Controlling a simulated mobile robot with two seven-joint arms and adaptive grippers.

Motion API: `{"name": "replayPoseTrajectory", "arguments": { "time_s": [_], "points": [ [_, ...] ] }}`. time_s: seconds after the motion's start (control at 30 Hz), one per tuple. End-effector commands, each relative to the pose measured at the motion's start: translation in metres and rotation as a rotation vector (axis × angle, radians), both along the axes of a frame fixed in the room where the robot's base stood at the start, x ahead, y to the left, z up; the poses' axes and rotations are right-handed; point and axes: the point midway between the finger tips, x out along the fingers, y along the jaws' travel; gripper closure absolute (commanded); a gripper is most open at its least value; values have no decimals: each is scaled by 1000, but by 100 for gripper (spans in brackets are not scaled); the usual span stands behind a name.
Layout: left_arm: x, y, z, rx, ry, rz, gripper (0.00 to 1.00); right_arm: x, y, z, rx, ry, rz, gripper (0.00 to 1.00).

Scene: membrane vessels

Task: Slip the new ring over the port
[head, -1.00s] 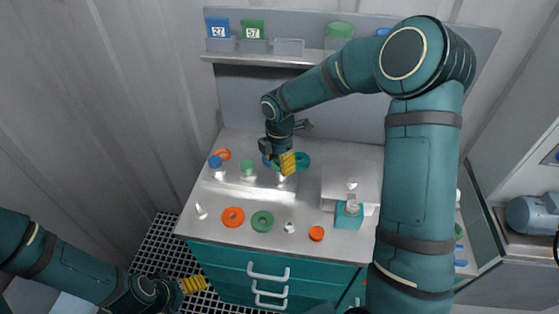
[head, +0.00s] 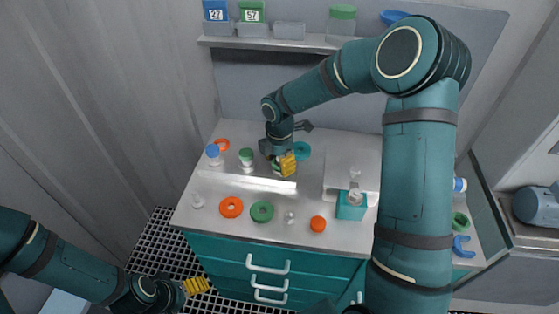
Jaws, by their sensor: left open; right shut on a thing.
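Several loose rings lie on the bench: an orange ring (head: 231,207) and a green ring (head: 262,211) near the front edge, a teal ring (head: 301,150) and another orange ring (head: 222,145) at the back. A blue-topped vessel (head: 212,152) and a green-topped vessel (head: 246,156) stand upright at the back left. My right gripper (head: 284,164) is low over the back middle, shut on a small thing. Its fingers mostly hide that thing and the spot below, so I cannot tell ring from port there; some green shows beside them. My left gripper (head: 196,286) is open and empty, off the bench's front left.
A teal block (head: 350,207) with a clear piece on top stands by a pale raised slab (head: 338,170). An orange round piece (head: 318,224) and small pale parts lie near the front. A shelf (head: 270,44) with bins runs behind. My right arm covers the bench's right part.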

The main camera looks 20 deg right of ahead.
Motion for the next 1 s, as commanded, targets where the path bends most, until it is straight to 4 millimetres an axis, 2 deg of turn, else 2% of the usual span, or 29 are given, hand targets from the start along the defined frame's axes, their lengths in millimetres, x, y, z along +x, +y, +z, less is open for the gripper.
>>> {"name": "replayPoseTrajectory", "arguments": {
  "time_s": [0.9,0.93,1.0],
  "points": [
    [0,0,0,0,0,0,19,0,0,-5,0,2,0,62],
    [0,0,0,0,0,0,19,0,0,-5,0,2,0,35],
    [0,0,0,0,0,0,19,0,0,-5,0,2,0,10]
  ]
}}
